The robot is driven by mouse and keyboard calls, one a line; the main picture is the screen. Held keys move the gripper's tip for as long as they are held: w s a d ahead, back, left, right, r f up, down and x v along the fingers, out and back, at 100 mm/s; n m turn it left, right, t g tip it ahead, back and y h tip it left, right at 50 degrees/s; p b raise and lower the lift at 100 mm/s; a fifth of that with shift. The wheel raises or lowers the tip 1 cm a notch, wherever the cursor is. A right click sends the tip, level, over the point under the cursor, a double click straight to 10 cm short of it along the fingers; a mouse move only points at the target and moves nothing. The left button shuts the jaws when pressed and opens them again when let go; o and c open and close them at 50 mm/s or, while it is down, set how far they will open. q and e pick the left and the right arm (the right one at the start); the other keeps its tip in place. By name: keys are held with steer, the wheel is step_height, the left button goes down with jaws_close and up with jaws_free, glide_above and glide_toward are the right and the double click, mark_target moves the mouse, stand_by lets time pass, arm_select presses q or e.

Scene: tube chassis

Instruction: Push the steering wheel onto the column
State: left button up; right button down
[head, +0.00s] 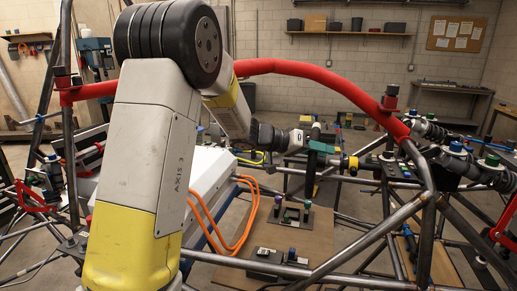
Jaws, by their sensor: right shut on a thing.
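My right gripper (303,139) is near the middle of the head view, at the end of my grey and yellow arm. It is shut on the steering wheel (312,170), a dark rim seen almost edge-on and standing roughly upright. A green part (322,148) sits at the wheel's right side. The column (350,163) has a yellow piece at its end, just right of the green part. I cannot tell whether wheel and column touch or how far they overlap. The fingertips are small and partly hidden against the wheel. My left gripper is not in view.
A red padded tube (303,70) arches over the work area. Steel chassis tubes (430,235) cross the right and front. Orange cables (252,215) hang beside a white panel (215,170). A brown board (280,235) below carries small parts. Shock absorbers (485,172) are at right.

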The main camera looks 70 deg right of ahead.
mark_target(316, 154)
steer(key=shift+s+d+r, duration=0.1)
steer(key=shift+s+d, duration=0.05)
steer(key=shift+s, duration=1)
steer(key=shift+s+d, duration=0.1)
steer(key=shift+s, duration=1)
stand_by(2.4)
steer(key=c, duration=1.1)
jaws_free()
steer(key=shift+o, duration=0.2)
steer(key=o, duration=0.6)
steer(key=shift+v, duration=3.55)
steer(key=shift+a, duration=0.1)
